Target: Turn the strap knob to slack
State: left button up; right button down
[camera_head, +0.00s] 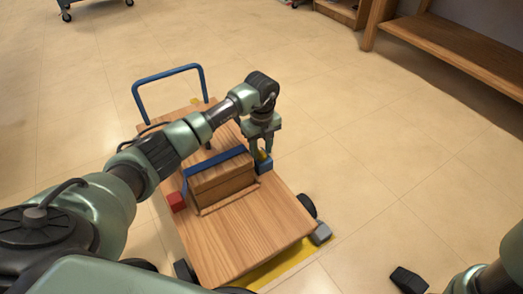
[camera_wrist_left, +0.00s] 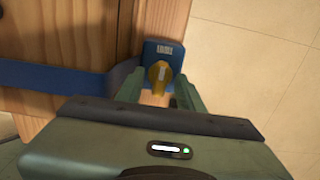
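The yellow strap knob (camera_wrist_left: 159,71) sits on a blue plate (camera_wrist_left: 163,50) with a small label that is too small to read. In the head view the knob (camera_head: 261,156) is partly hidden by my left gripper (camera_head: 261,149). That gripper points down at the knob, and its fingers are apart, one on each side of it in the left wrist view. I see no clear contact. The blue strap (camera_head: 217,160) runs over a wooden box (camera_head: 224,181) and also shows in the wrist view (camera_wrist_left: 60,78).
The box stands on a wooden cart (camera_head: 245,235) with a blue handle (camera_head: 167,76) and dark wheels. A red block (camera_head: 176,201) is at the strap's left end. A wooden bench (camera_head: 455,45) stands at the upper right.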

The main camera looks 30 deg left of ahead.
pick_arm(q)
grip_shut()
jog(key=shift+r, duration=0.1)
